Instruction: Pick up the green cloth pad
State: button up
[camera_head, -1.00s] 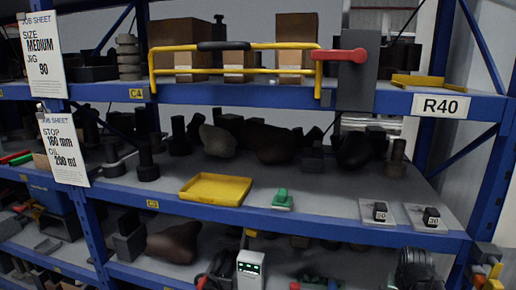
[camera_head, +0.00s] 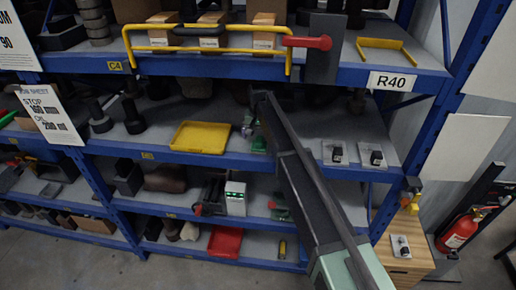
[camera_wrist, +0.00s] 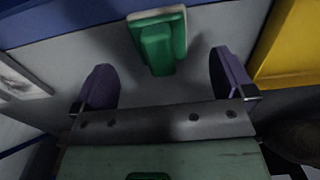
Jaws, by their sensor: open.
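The green cloth pad (camera_head: 259,144) sits on the middle shelf near its front edge, right of the yellow tray, partly behind my arm. In the wrist view the pad (camera_wrist: 160,42) shows a green grip on a green top with a pale layer beneath. My gripper (camera_wrist: 161,66) is open, with one purple finger on each side of the pad's near end. The fingers appear apart from the pad, and nothing is between them but the pad's end and bare shelf. In the head view my gripper (camera_head: 250,118) is small and dark above the pad.
The yellow tray (camera_head: 176,137) stands left of the pad; its wall (camera_wrist: 290,50) is close to one finger in the wrist view. The upper shelf (camera_head: 225,66) hangs overhead. Dark parts fill the shelf's back.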

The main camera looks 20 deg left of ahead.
aim_at(259, 140)
notch_tip(259, 140, down, 6)
jog(key=b, duration=0.5)
jog(key=shift+w+r, duration=0.1)
jog(key=shift+w, duration=0.05)
jog(key=shift+r, duration=0.3)
jog(key=shift+c, duration=0.5)
jog(key=c, duration=0.9)
jog(key=shift+r+p, duration=0.5)
jog(key=shift+p, duration=0.15)
notch_tip(259, 140, up, 3)
jog(key=p, duration=0.3)
jog(key=s+d, duration=0.1)
jog(key=s, duration=0.5)
jog(key=s+d, duration=0.1)
jog(key=s, duration=0.4)
jog(key=s+d, duration=0.2)
jog(key=s, duration=0.4)
jog(key=shift+s+f, duration=0.25)
jog(key=shift+s, duration=0.1)
